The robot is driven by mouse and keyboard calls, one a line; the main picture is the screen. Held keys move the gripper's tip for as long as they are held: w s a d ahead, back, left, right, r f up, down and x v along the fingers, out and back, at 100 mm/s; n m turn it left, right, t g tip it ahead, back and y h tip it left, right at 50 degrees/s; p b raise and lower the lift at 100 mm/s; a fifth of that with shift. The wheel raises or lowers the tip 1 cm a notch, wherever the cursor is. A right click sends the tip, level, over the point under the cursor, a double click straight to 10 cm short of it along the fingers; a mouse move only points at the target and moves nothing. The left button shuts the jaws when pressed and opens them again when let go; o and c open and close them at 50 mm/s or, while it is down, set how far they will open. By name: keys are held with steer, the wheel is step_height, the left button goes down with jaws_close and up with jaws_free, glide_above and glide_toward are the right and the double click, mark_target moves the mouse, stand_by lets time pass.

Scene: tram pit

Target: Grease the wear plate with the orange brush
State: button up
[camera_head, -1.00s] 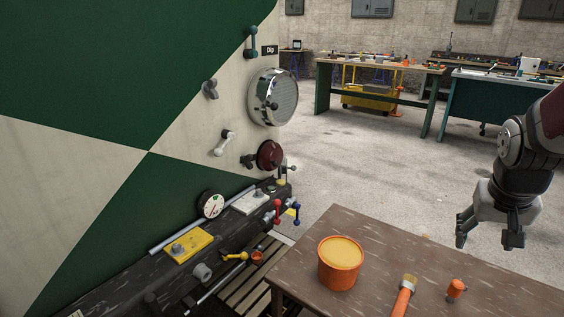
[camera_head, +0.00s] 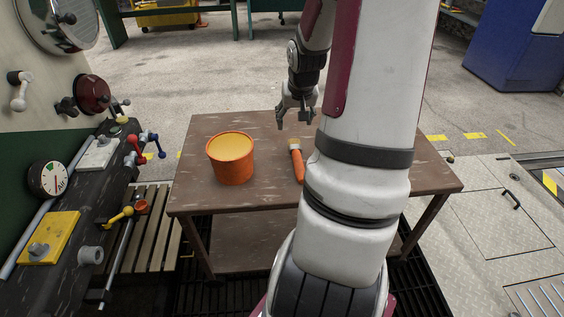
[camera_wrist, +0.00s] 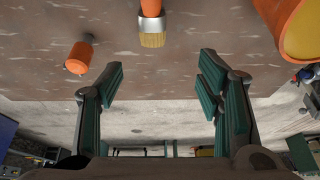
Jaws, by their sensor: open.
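The orange brush (camera_head: 298,166) lies on the brown table (camera_head: 188,196), its handle end partly hidden by my arm. In the wrist view the brush (camera_wrist: 152,22) shows its pale bristles pointing toward the gripper. My gripper (camera_head: 292,118) is open and empty over the far side of the table, beyond the bristle end. Its spread fingers (camera_wrist: 162,70) do not touch the brush. An orange bucket (camera_head: 232,166) of yellow grease stands left of the brush. A yellow plate (camera_head: 48,238) and a whitish plate (camera_head: 98,156) lie on the dark beam; I cannot tell which is the wear plate.
A small orange bottle (camera_wrist: 78,58) lies on the table near the brush. A gauge (camera_head: 48,180), levers and knobs line the beam at left. A slatted wooden pallet (camera_head: 150,232) lies between beam and table. Grey floor is open behind the table.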

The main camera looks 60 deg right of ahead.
steer(key=b, duration=0.3)
glide_above(289, 142)
steer(key=s+a, duration=0.1)
steer(key=s, duration=0.1)
step_height(289, 142, down, 6)
steer(key=shift+s+f, duration=0.15)
steer(key=shift+f, duration=0.05)
steer(key=shift+w+f, duration=0.3)
steer(key=shift+f, duration=0.15)
steer(key=b+x, duration=0.2)
steer(key=x, duration=0.1)
steer(key=b+x, duration=0.1)
steer(key=shift+w+a+f, duration=0.2)
steer(key=shift+w+f, duration=0.05)
steer(key=shift+f, duration=0.05)
steer(key=shift+r, duration=0.1)
steer(key=c, duration=0.9)
